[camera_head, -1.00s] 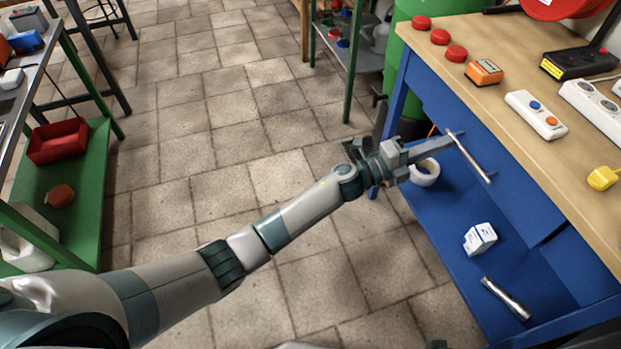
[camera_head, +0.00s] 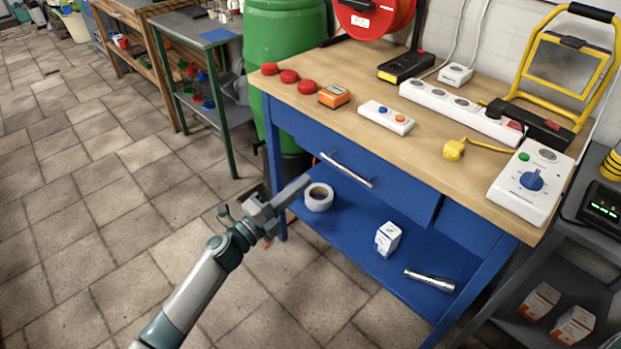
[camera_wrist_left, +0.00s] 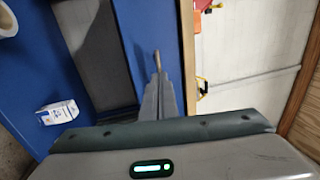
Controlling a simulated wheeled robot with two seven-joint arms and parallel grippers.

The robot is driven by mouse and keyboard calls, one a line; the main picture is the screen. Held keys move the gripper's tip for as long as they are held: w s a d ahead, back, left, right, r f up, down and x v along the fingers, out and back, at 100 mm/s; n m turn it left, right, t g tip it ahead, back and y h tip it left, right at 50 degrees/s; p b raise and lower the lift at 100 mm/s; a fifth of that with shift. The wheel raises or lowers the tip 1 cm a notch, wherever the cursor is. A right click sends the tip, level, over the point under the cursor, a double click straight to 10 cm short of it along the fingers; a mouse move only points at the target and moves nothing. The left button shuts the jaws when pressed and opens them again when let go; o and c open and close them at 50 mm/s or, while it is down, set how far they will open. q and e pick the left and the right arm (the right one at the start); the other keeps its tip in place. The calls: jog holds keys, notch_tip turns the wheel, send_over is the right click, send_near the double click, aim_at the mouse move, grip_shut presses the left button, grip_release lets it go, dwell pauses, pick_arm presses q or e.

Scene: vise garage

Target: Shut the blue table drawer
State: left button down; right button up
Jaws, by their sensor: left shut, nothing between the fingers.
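The blue drawer (camera_head: 390,188) is under the wooden top of the blue table, with a silver bar handle (camera_head: 346,169) on its front. No open drawer inside shows under the table edge; I cannot tell if the front is exactly flush. My left gripper (camera_head: 303,183) is shut and empty, in front of the drawer and a little below left of the handle, apart from it in the head view. In the left wrist view the shut fingers (camera_wrist_left: 160,97) point at the drawer front (camera_wrist_left: 138,25), their tips near the handle (camera_wrist_left: 157,60). The right gripper is out of view.
The lower blue shelf (camera_head: 345,225) holds a tape roll (camera_head: 319,197), a white box (camera_head: 388,239) and a metal cylinder (camera_head: 430,281). A green barrel (camera_head: 285,45) stands beyond the table's left end. The tiled floor at left is clear.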

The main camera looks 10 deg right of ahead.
pick_arm(q)
jog(key=v, duration=0.7)
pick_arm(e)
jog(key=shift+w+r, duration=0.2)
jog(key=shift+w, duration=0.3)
pick_arm(q)
jog(key=shift+a+f, duration=0.1)
jog(key=shift+f, duration=0.05)
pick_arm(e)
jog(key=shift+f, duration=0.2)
pick_arm(q)
jog(key=shift+w+f, duration=0.1)
